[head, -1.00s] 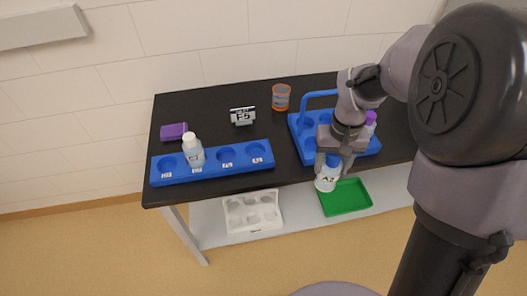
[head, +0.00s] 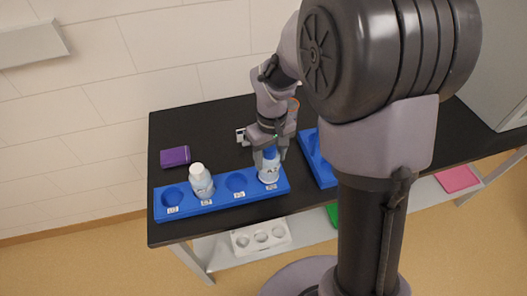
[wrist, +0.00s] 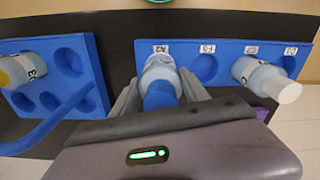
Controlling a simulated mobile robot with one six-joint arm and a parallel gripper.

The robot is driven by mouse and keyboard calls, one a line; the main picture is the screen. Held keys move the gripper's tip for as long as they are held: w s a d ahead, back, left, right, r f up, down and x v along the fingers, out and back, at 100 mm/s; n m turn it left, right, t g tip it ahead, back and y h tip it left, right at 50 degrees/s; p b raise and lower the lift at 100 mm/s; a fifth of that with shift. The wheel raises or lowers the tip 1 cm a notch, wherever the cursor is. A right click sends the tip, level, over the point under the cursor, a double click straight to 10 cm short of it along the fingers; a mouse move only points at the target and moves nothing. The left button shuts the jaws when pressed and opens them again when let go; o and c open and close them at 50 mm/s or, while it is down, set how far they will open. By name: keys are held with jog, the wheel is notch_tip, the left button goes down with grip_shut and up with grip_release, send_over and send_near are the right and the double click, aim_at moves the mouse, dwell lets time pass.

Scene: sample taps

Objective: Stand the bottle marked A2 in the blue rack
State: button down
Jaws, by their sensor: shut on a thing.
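The bottle marked A2 (head: 269,174), with a blue cap, is upright between the fingers of my gripper (head: 268,154). It is at the right-end hole of the blue rack (head: 218,202). In the wrist view my gripper (wrist: 160,92) is shut on the bottle (wrist: 158,72), beside the rack label that reads A2. The bottle hides this hole, and I cannot tell whether its base rests on the bottom. A white-capped bottle (head: 201,181) stands in the rack's second hole from the left. The other two holes are empty.
A blue carrier (wrist: 92,55) with a yellow-capped bottle (wrist: 18,70) stands beside the rack. A purple block (head: 175,157) lies behind the rack. An orange-rimmed cup (head: 293,104) and a sign (head: 240,135) are partly hidden by my arm. A white tray (head: 259,236) is on the lower shelf.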

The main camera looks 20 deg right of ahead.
jog(key=shift+w+f, duration=0.1)
jog(key=shift+w, duration=0.3)
notch_tip(320, 180, down, 4)
jog(key=shift+w+a+r+b, duration=0.1)
jog(key=shift+r+b, duration=0.05)
jog(key=shift+b, duration=0.95)
jog(key=shift+r, duration=0.2)
jog(key=shift+f, duration=0.1)
jog(key=c, duration=0.6)
grip_release()
jog(key=shift+f, duration=0.1)
